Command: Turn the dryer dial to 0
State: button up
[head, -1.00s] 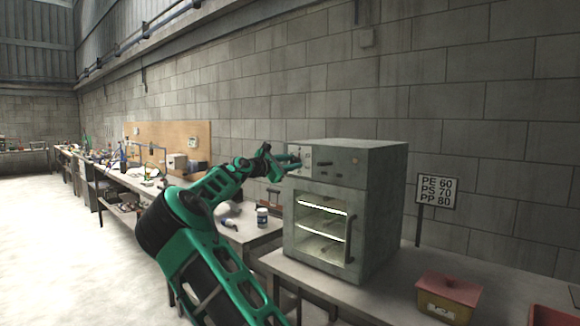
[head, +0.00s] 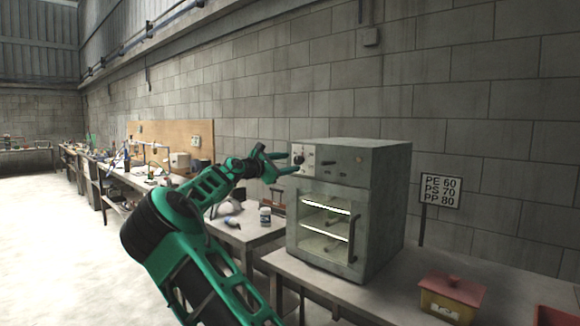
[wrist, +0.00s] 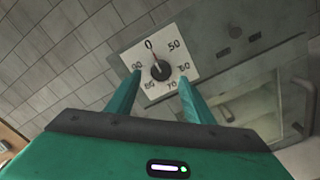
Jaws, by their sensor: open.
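The grey dryer (head: 355,185) stands on the table with its dial (head: 299,159) at the upper left of its front. In the wrist view, the dial's black knob (wrist: 160,70) sits on a white number plate (wrist: 172,47). A thin reddish mark on the knob points up at or very close to 0. My green gripper (head: 289,161) is open and empty in front of the dial, with a small gap to the panel in the head view. In the wrist view, its fingers (wrist: 160,78) appear on either side of the knob, apart from it.
The dryer door (head: 325,228) is below the panel, with a handle on its right. A sign (head: 441,190) with plastics temperatures and a yellow box with a red lid (head: 450,297) are at the right. Another bench with a bottle (head: 265,216) is at the left.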

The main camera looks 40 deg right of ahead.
jog(key=a, duration=0.7)
jog(key=shift+s, duration=0.15)
jog(key=s+d+f+m+g+y, duration=0.2)
jog(key=s+d+f+m+y, duration=0.3)
jog(key=s+d+f, duration=0.45)
jog(key=s+a+f+m+y, duration=0.4)
jog(key=s+f+y, duration=0.1)
jog(key=s+f, duration=0.75)
jog(key=s+a+f+m+y, duration=0.3)
jog(key=s+a+m+y, duration=0.1)
jog(key=s+a, duration=0.9)
jog(key=s+a+f+m+y, duration=0.3)
jog(key=s+a, duration=1)
jog(key=a, duration=0.5)
jog(key=shift+f+m+y, duration=0.15)
jog(key=shift+m+y, duration=0.45)
jog(key=shift+m, duration=0.3)
